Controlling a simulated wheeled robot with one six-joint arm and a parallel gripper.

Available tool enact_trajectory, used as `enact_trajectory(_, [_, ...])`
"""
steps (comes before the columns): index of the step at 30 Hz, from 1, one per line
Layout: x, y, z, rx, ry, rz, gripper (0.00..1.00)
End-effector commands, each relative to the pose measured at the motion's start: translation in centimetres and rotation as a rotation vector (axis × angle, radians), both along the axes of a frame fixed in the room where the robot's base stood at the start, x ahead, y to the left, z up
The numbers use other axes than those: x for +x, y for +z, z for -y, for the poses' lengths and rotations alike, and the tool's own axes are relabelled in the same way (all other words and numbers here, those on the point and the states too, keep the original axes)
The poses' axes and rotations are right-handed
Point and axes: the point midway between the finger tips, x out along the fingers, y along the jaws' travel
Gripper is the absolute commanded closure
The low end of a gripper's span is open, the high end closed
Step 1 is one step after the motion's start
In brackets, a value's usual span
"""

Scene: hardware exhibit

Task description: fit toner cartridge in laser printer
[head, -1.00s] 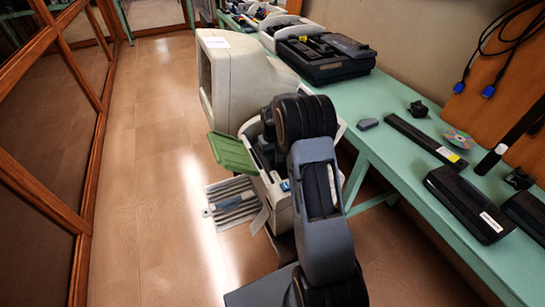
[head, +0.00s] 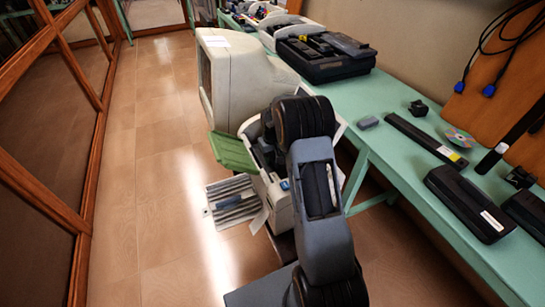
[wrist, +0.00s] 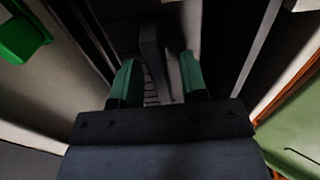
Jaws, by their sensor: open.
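The laser printer (head: 279,207) is a pale grey box left of the bench, with a green flap (head: 233,151) folded out on its left and its top open. My arm covers much of it, and my gripper is hidden behind the arm in the head view. In the wrist view my gripper (wrist: 158,85) is open, its two green fingers pointing into a dark cavity. A dark upright piece (wrist: 153,50) stands between the fingers, with gaps beside it. It may be part of the toner cartridge; I cannot tell, nor whether it is touched.
A bulky pale monitor (head: 240,75) stands close behind the printer. The green bench (head: 400,185) runs along the right, carrying a long black bar (head: 425,138), a black box (head: 468,203) and a disc (head: 459,138). A striped tray (head: 233,200) juts out left. The floor (head: 160,190) is clear.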

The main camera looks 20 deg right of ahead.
Motion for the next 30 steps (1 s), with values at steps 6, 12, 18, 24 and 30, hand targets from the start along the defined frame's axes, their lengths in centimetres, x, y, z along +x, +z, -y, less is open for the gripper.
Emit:
enact_trajectory(6, [0.0, 0.8, 0.0, 0.0, 0.0, 0.001, 0.6])
enact_trajectory(12, [0.1, 3.9, 0.0, -0.001, 0.0, 0.006, 0.6])
enact_trajectory(18, [0.1, 7.8, 0.0, -0.001, 0.0, 0.005, 0.6])
enact_trajectory(24, [0.1, 10.8, 0.0, -0.001, 0.0, 0.003, 0.6])
enact_trajectory(30, [-0.2, 12.6, -0.2, -0.001, 0.0, 0.005, 0.6])
